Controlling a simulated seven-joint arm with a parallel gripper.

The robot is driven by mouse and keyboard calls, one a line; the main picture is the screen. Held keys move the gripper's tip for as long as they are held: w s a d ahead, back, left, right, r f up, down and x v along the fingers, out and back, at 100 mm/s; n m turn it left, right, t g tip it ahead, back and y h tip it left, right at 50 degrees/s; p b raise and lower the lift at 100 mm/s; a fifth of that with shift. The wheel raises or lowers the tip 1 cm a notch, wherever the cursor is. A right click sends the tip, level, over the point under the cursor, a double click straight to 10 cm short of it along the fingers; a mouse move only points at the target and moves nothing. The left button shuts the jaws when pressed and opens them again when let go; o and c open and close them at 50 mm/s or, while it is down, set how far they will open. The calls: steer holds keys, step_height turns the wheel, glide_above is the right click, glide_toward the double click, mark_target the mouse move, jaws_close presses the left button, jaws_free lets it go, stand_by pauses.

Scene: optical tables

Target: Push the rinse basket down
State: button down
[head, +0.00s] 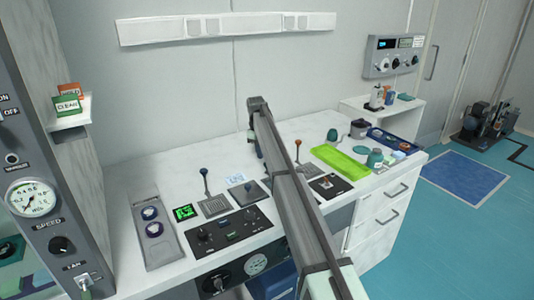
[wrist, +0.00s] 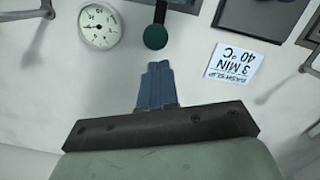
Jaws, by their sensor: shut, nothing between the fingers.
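My gripper (wrist: 158,70) is shut and empty, its blue-grey fingers together in the wrist view. Just beyond the fingertips is a round dark green knob (wrist: 155,37) on a dark stem, apart from them in the picture; I cannot tell the depth between them. I cannot identify the rinse basket for certain in either view, nor tell whether this knob belongs to it. In the head view my arm crosses the middle of the bench and hides part of it, and the fingertips do not show clearly.
In the wrist view, a round gauge (wrist: 100,25) is left of the knob and a "3 MIN 40 °C" label (wrist: 232,61) is right. The white bench (head: 130,262) carries a blue-knobbed lever (head: 204,180), a green tray (head: 340,162) and a dark control panel (head: 228,229).

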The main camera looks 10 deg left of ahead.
steer(key=shift+a+r, duration=0.1)
steer(key=shift+a, duration=0.05)
step_height(320, 180, up, 14)
steer(key=a, duration=0.1)
steer(key=shift+w+a, duration=0.15)
steer(key=shift+w, duration=0.15)
stand_by(0.3)
steer(key=shift+f, duration=0.2)
